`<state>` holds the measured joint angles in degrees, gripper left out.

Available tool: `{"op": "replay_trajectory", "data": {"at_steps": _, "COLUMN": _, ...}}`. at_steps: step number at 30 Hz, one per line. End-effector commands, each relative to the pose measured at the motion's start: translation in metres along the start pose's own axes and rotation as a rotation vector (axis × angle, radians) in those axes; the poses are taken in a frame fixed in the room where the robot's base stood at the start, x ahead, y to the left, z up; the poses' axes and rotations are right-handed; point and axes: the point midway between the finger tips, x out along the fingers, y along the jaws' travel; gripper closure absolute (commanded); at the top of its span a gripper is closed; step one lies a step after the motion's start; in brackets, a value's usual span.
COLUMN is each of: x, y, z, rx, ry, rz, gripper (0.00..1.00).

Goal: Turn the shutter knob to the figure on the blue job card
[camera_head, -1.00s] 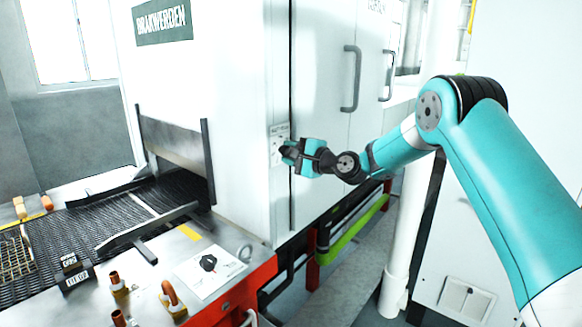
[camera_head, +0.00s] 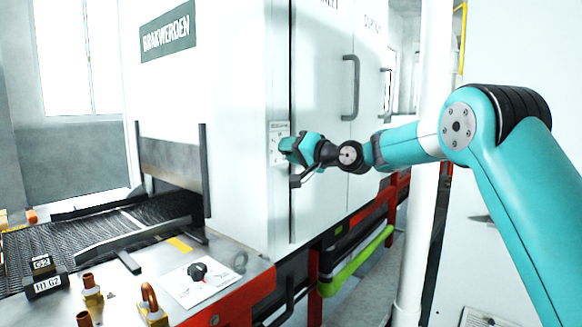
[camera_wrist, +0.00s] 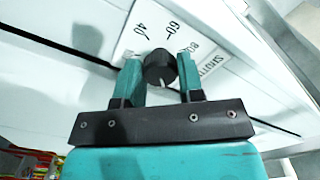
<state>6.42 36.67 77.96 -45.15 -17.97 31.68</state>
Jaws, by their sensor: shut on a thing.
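The shutter knob (camera_wrist: 159,70) is a round black knob with a white mark on its lower side in the wrist view. It sits on a white dial plate (camera_wrist: 138,38) with the figures 40, 60 and 80 and part of the word SHUTTER. The plate also shows on the white oven cabinet in the head view (camera_head: 277,131). My gripper (camera_wrist: 159,64) is shut on the knob, one teal finger on each side. In the head view my gripper (camera_head: 284,146) is at the plate and hides the knob. I see no blue job card.
A second black knob (camera_head: 198,271) sits on a white plate on the bench. Copper-coloured fittings (camera_head: 150,300) and black number blocks (camera_head: 46,283) stand left of it. The mesh belt (camera_head: 95,230) runs into the cabinet. Door handles (camera_head: 352,88) stick out right of my gripper.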

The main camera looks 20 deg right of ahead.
Motion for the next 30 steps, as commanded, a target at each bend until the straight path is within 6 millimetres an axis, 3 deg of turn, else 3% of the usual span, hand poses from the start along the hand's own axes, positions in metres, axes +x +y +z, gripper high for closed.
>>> {"op": "replay_trajectory", "data": {"at_steps": 18, "x": 0.0001, "y": 0.0055, "z": 0.0038, "rx": -0.555, "ry": -0.003, "rz": 0.001, "gripper": 0.88}}
{"op": "replay_trajectory", "data": {"at_steps": 30, "x": 0.0002, "y": 0.004, "z": 0.0017, "rx": -0.751, "ry": -0.005, "rz": 0.002, "gripper": 0.88}}
